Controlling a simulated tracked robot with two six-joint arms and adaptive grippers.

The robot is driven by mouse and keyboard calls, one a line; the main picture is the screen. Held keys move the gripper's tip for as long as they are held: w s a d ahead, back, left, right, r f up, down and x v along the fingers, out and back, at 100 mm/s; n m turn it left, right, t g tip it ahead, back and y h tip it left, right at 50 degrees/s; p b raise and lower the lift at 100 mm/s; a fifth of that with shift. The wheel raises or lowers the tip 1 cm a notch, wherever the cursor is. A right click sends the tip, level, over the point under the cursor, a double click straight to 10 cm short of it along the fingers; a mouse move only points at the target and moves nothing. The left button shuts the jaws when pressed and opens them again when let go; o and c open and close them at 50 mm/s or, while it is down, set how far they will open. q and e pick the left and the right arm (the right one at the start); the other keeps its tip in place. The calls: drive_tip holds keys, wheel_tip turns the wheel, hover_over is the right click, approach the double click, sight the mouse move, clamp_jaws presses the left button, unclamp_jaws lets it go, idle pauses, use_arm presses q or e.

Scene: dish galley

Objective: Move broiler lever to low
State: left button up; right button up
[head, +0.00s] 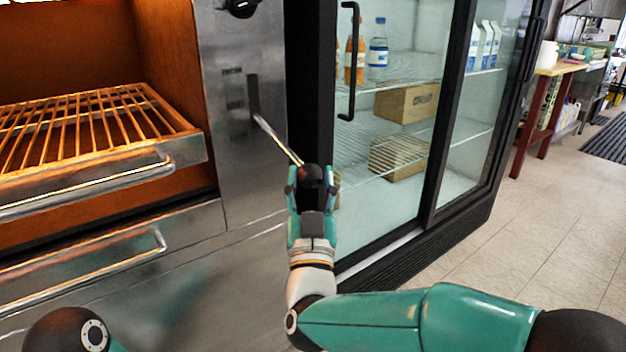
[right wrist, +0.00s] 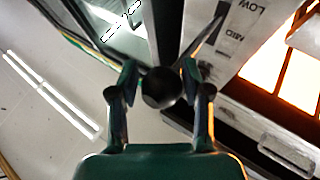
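The broiler lever (head: 278,139) is a thin metal rod with a black ball knob (head: 312,175). It leaves the lower part of a dark slot (head: 253,95) in the steel panel and slopes down toward me. Three small labels run beside the slot; LOW (right wrist: 251,6) and MED (right wrist: 241,36) read upside down in the right wrist view. My right gripper (head: 312,181) has its fingers on either side of the knob (right wrist: 161,88), with a slight gap showing at one finger. My left gripper is out of view; a dark joint of my left arm shows bottom left.
The glowing broiler with its wire rack (head: 95,125) and drawer handles (head: 90,185) stands left of the panel. A glass-door fridge (head: 400,120) with a black vertical handle (head: 350,60) stands close on the right. Open tiled floor (head: 560,220) lies further right.

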drive_tip(key=shift+o, duration=1)
drive_tip(key=shift+s+a, duration=0.1)
drive_tip(key=v, duration=1.2)
